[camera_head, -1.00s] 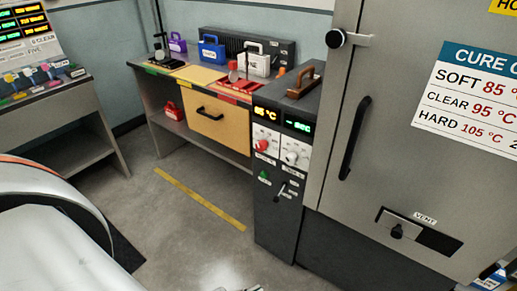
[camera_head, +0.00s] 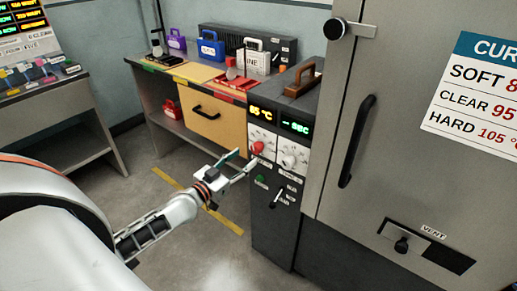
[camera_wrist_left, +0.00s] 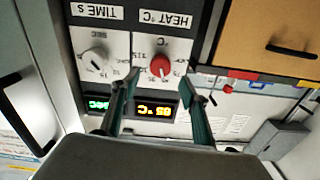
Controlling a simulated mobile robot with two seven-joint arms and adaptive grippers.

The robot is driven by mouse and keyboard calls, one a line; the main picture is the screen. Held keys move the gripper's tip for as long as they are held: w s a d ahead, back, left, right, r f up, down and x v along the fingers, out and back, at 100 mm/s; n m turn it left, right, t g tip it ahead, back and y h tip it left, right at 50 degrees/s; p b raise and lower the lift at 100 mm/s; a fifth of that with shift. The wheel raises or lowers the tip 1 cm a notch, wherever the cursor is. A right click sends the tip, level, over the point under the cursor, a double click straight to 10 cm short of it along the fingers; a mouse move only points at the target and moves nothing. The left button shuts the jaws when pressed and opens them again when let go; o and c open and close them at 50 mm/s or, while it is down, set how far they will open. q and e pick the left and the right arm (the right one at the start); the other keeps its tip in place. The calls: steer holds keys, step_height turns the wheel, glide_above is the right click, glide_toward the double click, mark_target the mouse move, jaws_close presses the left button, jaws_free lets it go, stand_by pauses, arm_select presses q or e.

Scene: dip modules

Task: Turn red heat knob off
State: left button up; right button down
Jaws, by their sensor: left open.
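The red heat knob (camera_head: 257,148) sits on a white dial plate on the dark control box, below the lit yellow temperature display (camera_head: 262,114). In the left wrist view the red knob (camera_wrist_left: 160,65) shows upside down under the label HEAT °C. My left gripper (camera_head: 243,159) is open, just in front of the control box. In the left wrist view its fingers (camera_wrist_left: 162,76) stand on either side of the knob's line, with no visible grip on it. Whether a fingertip touches the panel cannot be told. My right gripper is not in view.
A large oven door (camera_head: 400,170) stands right. A workbench with a yellow drawer (camera_head: 215,122) is behind. Open floor lies left.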

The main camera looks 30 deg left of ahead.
mark_target(254, 149)
arm_select(q)
steer(key=w, duration=0.6)
steer(key=shift+d+b, duration=0.2)
steer(key=shift+b, duration=0.2)
steer(key=shift+w, duration=0.8)
steer(key=c, duration=1.1)
steer(key=shift+r, duration=0.1)
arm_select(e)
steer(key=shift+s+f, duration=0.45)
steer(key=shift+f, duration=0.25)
